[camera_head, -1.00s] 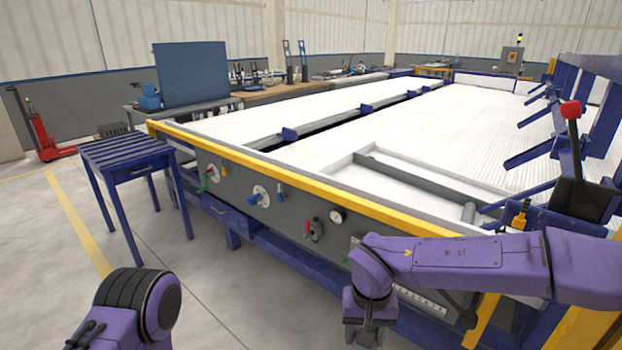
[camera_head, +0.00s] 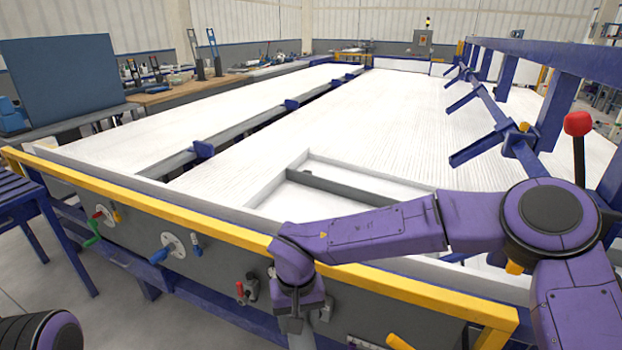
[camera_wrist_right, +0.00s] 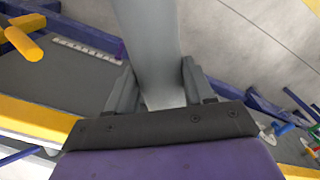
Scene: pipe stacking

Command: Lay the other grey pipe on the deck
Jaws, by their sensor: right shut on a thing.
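My right gripper (camera_wrist_right: 160,84) is shut on a grey pipe (camera_wrist_right: 148,35); the pipe's near end sits between the two fingers in the right wrist view, and its far end is out of frame. In the head view my right gripper (camera_head: 298,322) hangs in front of the machine's front panel, outside the yellow rail, with the pipe (camera_head: 301,342) partly showing below it. The deck (camera_head: 400,115) is the wide white ribbed surface beyond the rail. A dark grey pipe-like bar (camera_head: 340,188) lies inside a pale frame on its near part. My left gripper is out of view.
The yellow rail (camera_head: 200,212) runs along the deck's near edge. Blue angled arms (camera_head: 480,143) and a red-knobbed lever (camera_head: 578,125) stand at the right. A blue slatted table (camera_head: 15,190) is at the left. Most of the deck is clear.

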